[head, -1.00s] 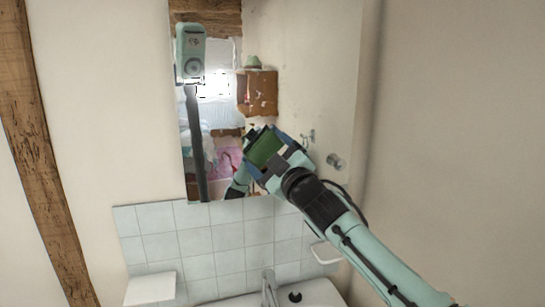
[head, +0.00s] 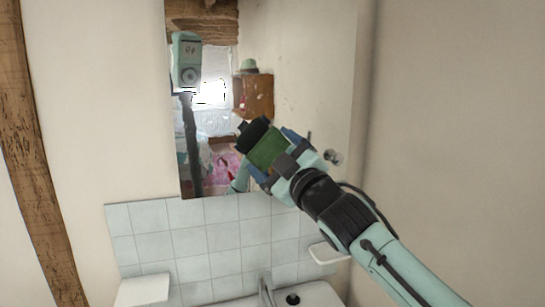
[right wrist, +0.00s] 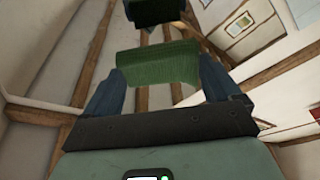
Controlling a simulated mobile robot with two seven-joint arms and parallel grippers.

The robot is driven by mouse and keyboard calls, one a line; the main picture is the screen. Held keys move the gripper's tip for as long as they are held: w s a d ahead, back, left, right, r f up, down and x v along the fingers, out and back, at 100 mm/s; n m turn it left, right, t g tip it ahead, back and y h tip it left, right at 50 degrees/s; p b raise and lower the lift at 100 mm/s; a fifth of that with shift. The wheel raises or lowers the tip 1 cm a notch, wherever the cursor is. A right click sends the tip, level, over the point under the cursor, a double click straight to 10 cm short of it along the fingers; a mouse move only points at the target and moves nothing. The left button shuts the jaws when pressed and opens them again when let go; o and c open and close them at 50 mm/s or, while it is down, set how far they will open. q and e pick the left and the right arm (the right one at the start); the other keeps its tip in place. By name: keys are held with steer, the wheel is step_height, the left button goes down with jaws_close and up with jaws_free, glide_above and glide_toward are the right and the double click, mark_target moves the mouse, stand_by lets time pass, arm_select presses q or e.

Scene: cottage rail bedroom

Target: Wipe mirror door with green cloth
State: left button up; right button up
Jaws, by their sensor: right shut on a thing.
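The mirror door (head: 305,60) hangs on the wall above the tiles, with a round knob (head: 333,156) near its lower right. Its glass reflects the room and my head, with some small specks visible. My right gripper (head: 266,150) is in front of the mirror's lower part, shut on the green cloth (head: 268,149). In the right wrist view the cloth (right wrist: 158,62) spans between the two blue fingers. A dark shape beyond it looks like my gripper's reflection. I cannot tell whether the cloth touches the glass. My left gripper is not clearly seen.
Below the mirror are pale wall tiles (head: 205,240) and a white sink (head: 318,293) with a tap (head: 266,288). A white ledge (head: 142,290) juts out at lower left. A wooden beam (head: 35,150) runs down the left wall. A plain wall stands close on the right.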

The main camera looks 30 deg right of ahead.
steer(key=shift+s+a+f+b, duration=0.1)
steer(key=shift+s+a+b, duration=0.05)
steer(key=shift+s+b, duration=0.35)
steer(key=shift+s+a+b, duration=0.2)
steer(key=shift+s+b, duration=0.25)
steer(key=shift+s, duration=0.55)
steer(key=shift+w, duration=0.1)
